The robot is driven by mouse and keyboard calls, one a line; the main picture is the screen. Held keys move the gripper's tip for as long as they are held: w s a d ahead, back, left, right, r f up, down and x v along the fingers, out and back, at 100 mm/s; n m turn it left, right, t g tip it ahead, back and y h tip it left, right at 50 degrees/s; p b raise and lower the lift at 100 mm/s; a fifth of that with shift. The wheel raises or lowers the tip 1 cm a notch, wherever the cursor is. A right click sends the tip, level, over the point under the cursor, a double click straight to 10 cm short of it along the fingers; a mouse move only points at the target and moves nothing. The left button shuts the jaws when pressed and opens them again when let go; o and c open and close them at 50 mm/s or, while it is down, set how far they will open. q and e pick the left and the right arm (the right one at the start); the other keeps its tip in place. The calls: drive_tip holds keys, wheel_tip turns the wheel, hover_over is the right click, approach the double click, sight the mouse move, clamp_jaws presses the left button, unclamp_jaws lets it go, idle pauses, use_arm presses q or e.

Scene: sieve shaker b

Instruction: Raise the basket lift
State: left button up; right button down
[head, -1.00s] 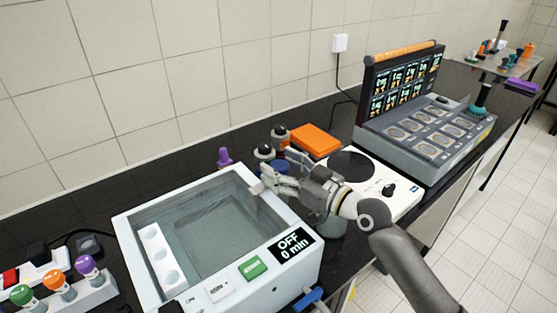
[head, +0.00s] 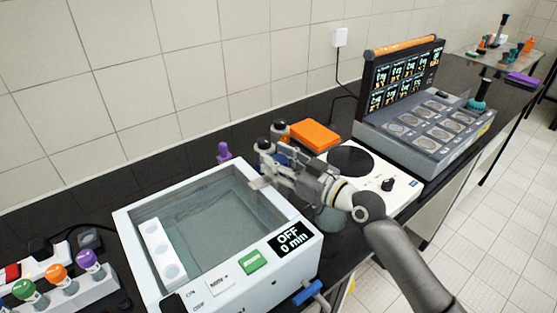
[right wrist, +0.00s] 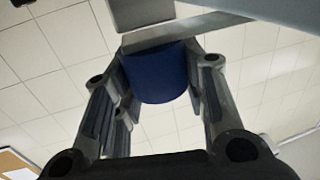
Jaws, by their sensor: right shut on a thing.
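The white bath (head: 290,262) stands in the foreground, its display reading OFF and 0 min. A grey plate (head: 262,183) juts over its right rim beside my right gripper (head: 277,161). In the right wrist view, my right gripper (right wrist: 158,85) is shut on a blue cylindrical knob (right wrist: 158,80). A flat metal bracket (right wrist: 185,32) sits right above the knob. In the head view the fingers mostly hide the knob. The basket inside the bath is hard to make out through the grey water. My left gripper is not in view.
A purple-topped item (head: 224,151) stands behind the bath and an orange box (head: 315,136) lies behind the gripper. A white hotplate (head: 395,200) and a grey sample machine (head: 425,160) stand to the right. A rack of colored tubes (head: 85,285) is at lower left.

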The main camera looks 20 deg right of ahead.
wheel_tip(320, 180, up, 9)
drive_tip(key=p, duration=0.6)
drive_tip(key=shift+f, duration=0.15)
drive_tip(key=shift+r, duration=0.4)
drive_tip(key=shift+w, duration=0.1)
drive_tip(key=c, duration=1.1)
unclamp_jaws()
drive_tip(key=shift+o, duration=1.2)
drive_tip(key=shift+f, duration=0.15)
drive_tip(key=shift+f, duration=0.1)
